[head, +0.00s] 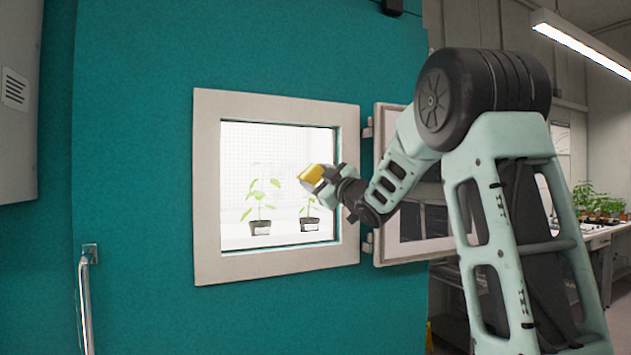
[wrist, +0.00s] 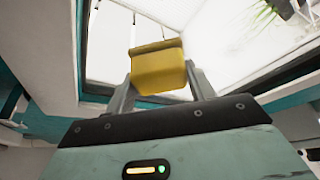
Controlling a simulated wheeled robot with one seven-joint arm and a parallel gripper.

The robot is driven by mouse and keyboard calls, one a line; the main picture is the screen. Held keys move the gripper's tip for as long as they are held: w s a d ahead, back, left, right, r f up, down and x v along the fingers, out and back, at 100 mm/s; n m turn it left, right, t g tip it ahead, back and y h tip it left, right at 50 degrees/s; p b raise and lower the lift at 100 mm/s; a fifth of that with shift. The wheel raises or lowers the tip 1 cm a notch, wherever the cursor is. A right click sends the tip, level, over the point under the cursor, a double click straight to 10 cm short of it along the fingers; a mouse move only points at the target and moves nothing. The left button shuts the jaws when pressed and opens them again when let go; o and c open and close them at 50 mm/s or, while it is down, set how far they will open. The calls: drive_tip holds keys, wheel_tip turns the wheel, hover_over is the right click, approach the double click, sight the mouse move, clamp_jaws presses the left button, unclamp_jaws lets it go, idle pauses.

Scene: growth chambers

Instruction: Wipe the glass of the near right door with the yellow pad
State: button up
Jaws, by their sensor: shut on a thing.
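The yellow pad (head: 311,174) is held at the end of my arm, in front of the right part of the window glass (head: 240,150). The window is set in a pale square frame (head: 207,200) in a teal door or wall panel (head: 130,170). My gripper (head: 318,180) is shut on the pad. In the wrist view, the pad (wrist: 160,68) sits between the two fingers of my gripper (wrist: 163,90), with the bright window opening beyond it. I cannot tell whether the pad touches the glass.
Two potted seedlings (head: 260,200) stand in the bright space behind the window. A pale hinged panel (head: 395,238) stands swung open right of the frame, behind my arm. A metal handle (head: 84,300) is at lower left. A plant bench (head: 600,232) stands far right.

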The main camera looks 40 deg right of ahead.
drive_tip(key=shift+w+a+b, duration=0.2)
drive_tip(key=shift+a+b, duration=0.3)
drive_tip(key=shift+a, duration=0.2)
drive_tip(key=shift+w+a+b, duration=0.2)
drive_tip(key=shift+a+b, duration=0.25)
drive_tip(key=shift+a, duration=0.2)
drive_tip(key=shift+w+a+r+b, duration=0.1)
drive_tip(key=shift+w+a+b, duration=0.15)
drive_tip(key=shift+a+b, duration=0.4)
drive_tip(key=shift+w+a+f+b, duration=0.1)
drive_tip(key=shift+w+a+b, duration=0.2)
drive_tip(key=shift+a, duration=0.7)
drive_tip(key=shift+w+a+r+b, duration=0.1)
drive_tip(key=shift+w+a+b, duration=0.1)
drive_tip(key=shift+a+b, duration=0.45)
drive_tip(key=shift+w+a+b, duration=0.15)
drive_tip(key=shift+a+b, duration=0.25)
drive_tip(key=shift+a, duration=0.3)
drive_tip(key=shift+w+a+b, duration=0.15)
drive_tip(key=shift+a+b, duration=0.25)
drive_tip(key=shift+a, duration=0.3)
drive_tip(key=shift+w+a, duration=0.15)
drive_tip(key=shift+a, duration=0.4)
drive_tip(key=s+a+b, duration=0.2)
drive_tip(key=s+b, duration=0.2)
drive_tip(key=s, duration=0.4)
drive_tip(key=shift+s+a+b, duration=0.25)
drive_tip(key=shift+s+b, duration=0.1)
drive_tip(key=shift+b, duration=0.05)
